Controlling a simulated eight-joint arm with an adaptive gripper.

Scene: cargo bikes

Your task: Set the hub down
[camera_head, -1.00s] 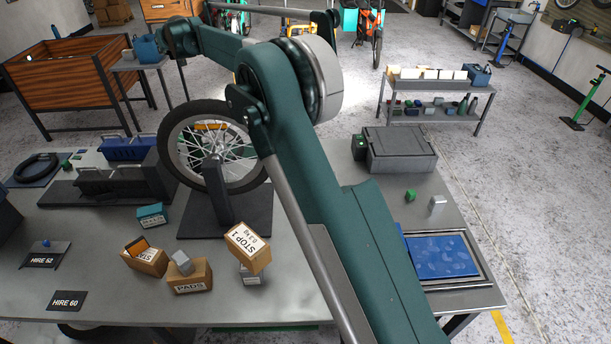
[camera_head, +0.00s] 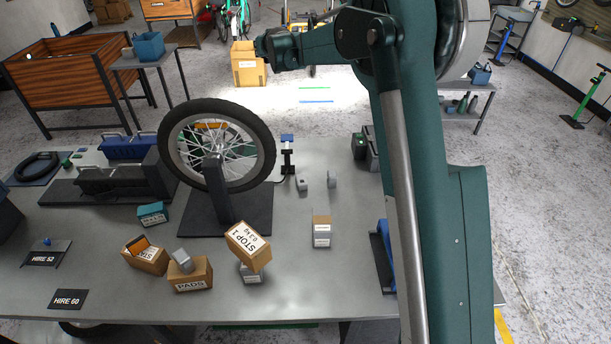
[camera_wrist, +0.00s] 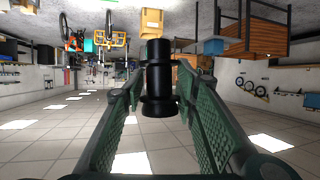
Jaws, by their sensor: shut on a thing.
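In the wrist view, which is upside down, my gripper (camera_wrist: 160,72) is shut on the hub (camera_wrist: 157,92), a black cylinder with wider flanges. The hub sits between the green fingers, with open room beyond it. In the head view my wrist is raised beyond the back edge of the workbench (camera_head: 300,283), and I cannot make out the fingers or the hub there.
A spoked wheel (camera_head: 262,122) stands on a dark stand on the bench. A planter (camera_head: 75,75) and a blue bin (camera_head: 148,46) are behind left.

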